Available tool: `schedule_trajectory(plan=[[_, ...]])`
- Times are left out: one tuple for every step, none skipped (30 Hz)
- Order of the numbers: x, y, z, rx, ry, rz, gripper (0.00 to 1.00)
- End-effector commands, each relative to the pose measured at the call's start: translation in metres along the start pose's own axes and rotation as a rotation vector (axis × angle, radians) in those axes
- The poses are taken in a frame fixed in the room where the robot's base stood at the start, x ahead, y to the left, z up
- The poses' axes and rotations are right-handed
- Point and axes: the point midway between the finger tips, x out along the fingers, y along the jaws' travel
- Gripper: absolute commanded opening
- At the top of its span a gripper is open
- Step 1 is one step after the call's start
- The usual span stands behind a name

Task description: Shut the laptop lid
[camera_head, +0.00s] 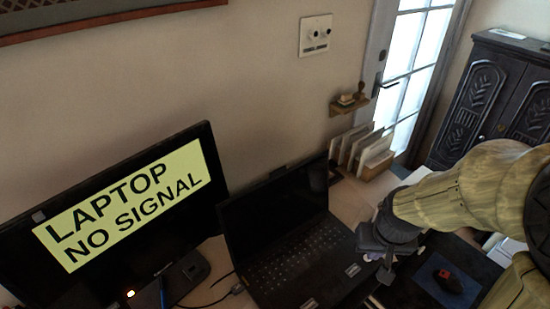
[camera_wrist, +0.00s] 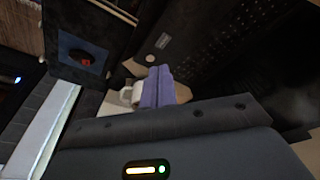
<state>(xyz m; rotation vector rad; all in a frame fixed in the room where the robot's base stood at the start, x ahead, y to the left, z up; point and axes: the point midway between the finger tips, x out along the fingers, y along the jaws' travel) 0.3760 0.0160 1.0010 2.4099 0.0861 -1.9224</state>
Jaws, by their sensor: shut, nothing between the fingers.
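The black laptop stands open on the desk in the head view, its dark screen lid (camera_head: 272,205) raised and tilted back, its keyboard base (camera_head: 300,258) flat in front. My gripper (camera_head: 380,265) is just right of the laptop base, low near its right edge. In the wrist view my gripper's blue-purple fingers (camera_wrist: 158,88) are together with nothing between them. Part of the laptop's dark keyboard base (camera_wrist: 215,40) fills the upper right there. I cannot tell whether the fingers touch the laptop.
A monitor (camera_head: 120,215) reading "LAPTOP NO SIGNAL" stands left of the laptop. A holder with papers (camera_head: 365,153) stands behind, right of the lid. A dark mat with a red-topped mouse (camera_head: 444,274) lies at right. Cables run left of the laptop.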

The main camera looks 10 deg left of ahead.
Motion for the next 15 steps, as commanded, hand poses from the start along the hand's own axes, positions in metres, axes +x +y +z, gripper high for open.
schedule_trajectory(plan=[[-0.014,-0.009,-0.021,-0.043,-0.002,-0.006,0.0],[-0.019,-0.015,-0.033,-0.07,-0.007,-0.009,0.0],[-0.025,-0.024,-0.05,-0.11,-0.01,-0.013,0.0],[-0.03,-0.031,-0.063,-0.143,-0.013,-0.018,0.0],[-0.035,-0.04,-0.076,-0.174,-0.016,-0.022,0.0],[-0.041,-0.052,-0.093,-0.217,-0.021,-0.029,0.0],[-0.045,-0.061,-0.105,-0.25,-0.023,-0.034,0.0],[-0.049,-0.07,-0.117,-0.281,-0.027,-0.039,0.0],[-0.054,-0.084,-0.132,-0.323,-0.03,-0.047,0.0],[-0.058,-0.094,-0.143,-0.352,-0.033,-0.052,0.0],[-0.062,-0.105,-0.153,-0.382,-0.036,-0.058,0.0],[-0.067,-0.119,-0.167,-0.423,-0.039,-0.066,0.0],[-0.07,-0.13,-0.176,-0.45,-0.041,-0.072,0.0],[-0.074,-0.142,-0.185,-0.478,-0.043,-0.079,0.0],[-0.079,-0.157,-0.196,-0.515,-0.047,-0.088,0.0]])
